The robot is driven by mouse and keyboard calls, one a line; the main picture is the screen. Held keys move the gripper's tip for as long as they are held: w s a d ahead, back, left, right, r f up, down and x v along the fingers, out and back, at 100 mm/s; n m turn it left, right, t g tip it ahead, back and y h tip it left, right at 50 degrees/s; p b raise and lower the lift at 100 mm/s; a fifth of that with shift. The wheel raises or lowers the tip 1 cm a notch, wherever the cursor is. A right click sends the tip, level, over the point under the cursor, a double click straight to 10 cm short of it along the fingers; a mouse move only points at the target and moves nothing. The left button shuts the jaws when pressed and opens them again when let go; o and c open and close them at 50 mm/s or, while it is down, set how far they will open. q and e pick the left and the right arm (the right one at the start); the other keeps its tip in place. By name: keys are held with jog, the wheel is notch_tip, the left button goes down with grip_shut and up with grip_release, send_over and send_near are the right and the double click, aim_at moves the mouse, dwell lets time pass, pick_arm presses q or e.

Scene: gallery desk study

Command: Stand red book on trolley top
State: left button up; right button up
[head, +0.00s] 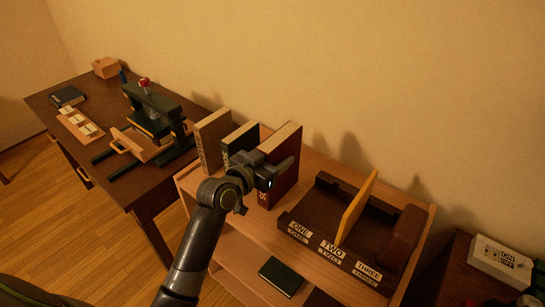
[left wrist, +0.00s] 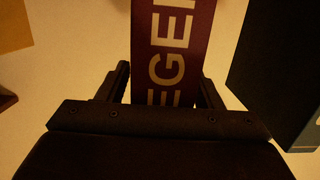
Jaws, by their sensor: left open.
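The red book (head: 287,158) stands upright on the wooden trolley top (head: 318,163), with a dark red cover and pale page edges. My left gripper (head: 272,174) is at its spine, jaws open. In the left wrist view the red spine (left wrist: 172,50) with large pale letters lies between the two fingers (left wrist: 165,88), one on each side. Whether either finger touches it I cannot tell. The arm hides part of the spine in the head view. My right gripper is not in view.
A tan book (head: 212,140) and a dark green book (head: 238,138) stand left of the red one. A brown labelled rack (head: 375,240) with a yellow panel (head: 356,208) is to the right. A green book (head: 281,276) lies on a lower shelf. A press (head: 152,112) stands on the left desk.

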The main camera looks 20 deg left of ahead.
pick_arm(q)
jog(key=shift+r, duration=0.2)
jog(key=v, duration=1.2)
jog(key=shift+b, duration=0.45)
jog(key=shift+f, duration=0.1)
